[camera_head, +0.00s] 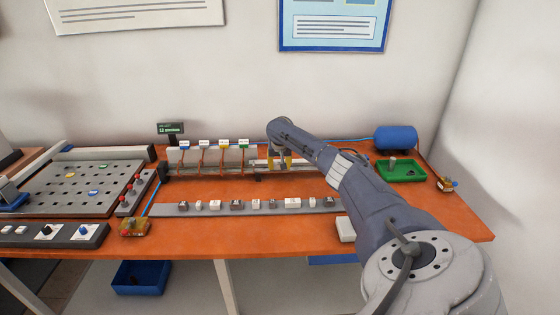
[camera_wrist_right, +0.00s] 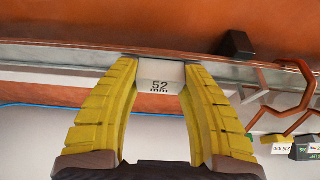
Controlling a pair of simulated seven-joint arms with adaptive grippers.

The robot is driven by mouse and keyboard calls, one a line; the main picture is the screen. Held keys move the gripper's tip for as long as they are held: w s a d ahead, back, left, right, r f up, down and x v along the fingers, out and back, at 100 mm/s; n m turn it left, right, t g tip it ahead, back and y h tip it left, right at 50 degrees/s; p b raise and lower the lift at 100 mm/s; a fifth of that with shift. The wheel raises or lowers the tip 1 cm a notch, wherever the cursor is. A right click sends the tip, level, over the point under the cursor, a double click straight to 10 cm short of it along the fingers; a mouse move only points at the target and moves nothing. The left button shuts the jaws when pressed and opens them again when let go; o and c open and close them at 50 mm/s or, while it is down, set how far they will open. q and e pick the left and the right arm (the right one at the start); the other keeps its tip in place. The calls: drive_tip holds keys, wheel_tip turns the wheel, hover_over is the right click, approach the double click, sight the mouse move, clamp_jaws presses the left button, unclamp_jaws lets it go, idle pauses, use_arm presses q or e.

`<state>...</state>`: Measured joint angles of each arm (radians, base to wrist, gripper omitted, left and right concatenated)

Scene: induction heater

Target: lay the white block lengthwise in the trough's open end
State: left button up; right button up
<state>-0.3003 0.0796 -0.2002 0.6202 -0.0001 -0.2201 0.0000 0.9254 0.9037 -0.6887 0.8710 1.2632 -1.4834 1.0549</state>
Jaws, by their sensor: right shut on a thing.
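My right gripper (camera_head: 280,160) is over the right part of the trough (camera_head: 312,167) on the orange table. In the right wrist view its yellow fingers (camera_wrist_right: 161,78) are shut on the white block (camera_wrist_right: 160,73), whose face reads "52 mm". The block is at the trough (camera_wrist_right: 60,56), with the channel running to both sides of it. I cannot tell whether the block touches the trough floor. In the head view the arm and fingers largely hide the block. My left gripper is not in view.
Labelled orange coils (camera_head: 223,158) stand along the trough to the left. A grey strip (camera_head: 330,204) with several small blocks lies in front. A green tray (camera_head: 402,172) and blue cylinder (camera_head: 396,138) are to the right. A perforated plate (camera_head: 85,185) is at left.

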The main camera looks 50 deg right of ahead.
drive_tip(key=shift+f, duration=0.15)
idle(0.6)
drive_tip(key=o, duration=1.3)
drive_tip(key=shift+o, duration=0.2)
drive_tip(key=v, duration=1.2)
drive_tip(key=shift+d, duration=0.1)
